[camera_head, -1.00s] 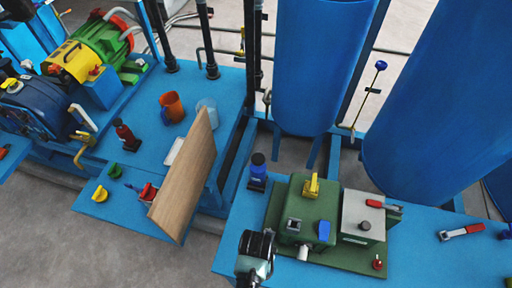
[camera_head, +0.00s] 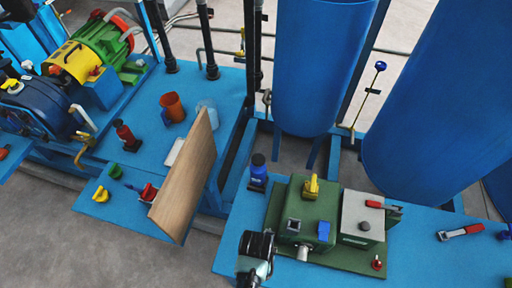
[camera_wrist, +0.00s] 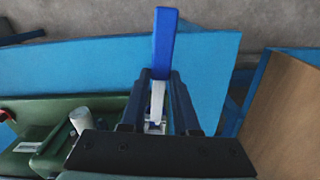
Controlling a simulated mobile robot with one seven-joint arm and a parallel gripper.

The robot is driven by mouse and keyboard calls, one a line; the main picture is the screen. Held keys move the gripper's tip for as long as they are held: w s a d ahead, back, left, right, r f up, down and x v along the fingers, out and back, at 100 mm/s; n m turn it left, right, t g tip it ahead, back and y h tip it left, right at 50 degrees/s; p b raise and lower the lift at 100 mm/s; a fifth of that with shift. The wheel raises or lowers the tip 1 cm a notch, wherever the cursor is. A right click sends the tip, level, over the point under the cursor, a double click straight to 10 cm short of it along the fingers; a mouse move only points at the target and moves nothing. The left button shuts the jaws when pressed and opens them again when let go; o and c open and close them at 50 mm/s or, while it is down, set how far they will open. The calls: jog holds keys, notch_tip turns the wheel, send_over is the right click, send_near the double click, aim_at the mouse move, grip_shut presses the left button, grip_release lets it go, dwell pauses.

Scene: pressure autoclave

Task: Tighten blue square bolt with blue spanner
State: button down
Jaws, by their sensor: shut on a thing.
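My gripper (camera_wrist: 160,76) is shut on the blue spanner in the wrist view. The spanner (camera_wrist: 164,42) has a blue handle that sticks out past the fingertips, and a silver shaft runs back between the fingers. In the head view my dark wrist (camera_head: 256,250) is at the bottom, over the front left of the right bench; the fingertips and spanner are hidden there. A blue square piece (camera_head: 324,231), probably the blue square bolt, sits on the green housing (camera_head: 302,210), to the right of my wrist and apart from it. The spanner's working end cannot be made out.
A dark blue bottle (camera_head: 258,170) stands behind my wrist. A yellow part (camera_head: 312,187) and a grey box (camera_head: 362,220) are near the housing. A red-handled tool (camera_head: 462,232) lies farther right. A wooden board (camera_head: 184,178) stands to the left, across a gap.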

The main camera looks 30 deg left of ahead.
jog(key=shift+f+b, duration=0.85)
jog(key=shift+f, duration=0.35)
jog(key=c, duration=0.6)
grip_release()
notch_tip(320, 180, up, 13)
jog(key=shift+p, duration=0.5)
jog(key=shift+o, duration=0.2)
notch_tip(320, 180, down, 3)
jog(key=b, duration=0.4)
jog(key=shift+s+r+b, duration=0.1)
jog(key=shift+s+b, duration=0.05)
jog(key=shift+b, duration=0.25)
notch_tip(320, 180, down, 6)
jog(key=shift+f, duration=0.2)
jog(key=shift+w+f+b, duration=0.15)
jog(key=shift+f+b, duration=0.05)
jog(key=shift+f, duration=1.25)
jog(key=shift+w+f+b, duration=0.15)
jog(key=shift+f+b, duration=0.05)
jog(key=shift+f, duration=1.2)
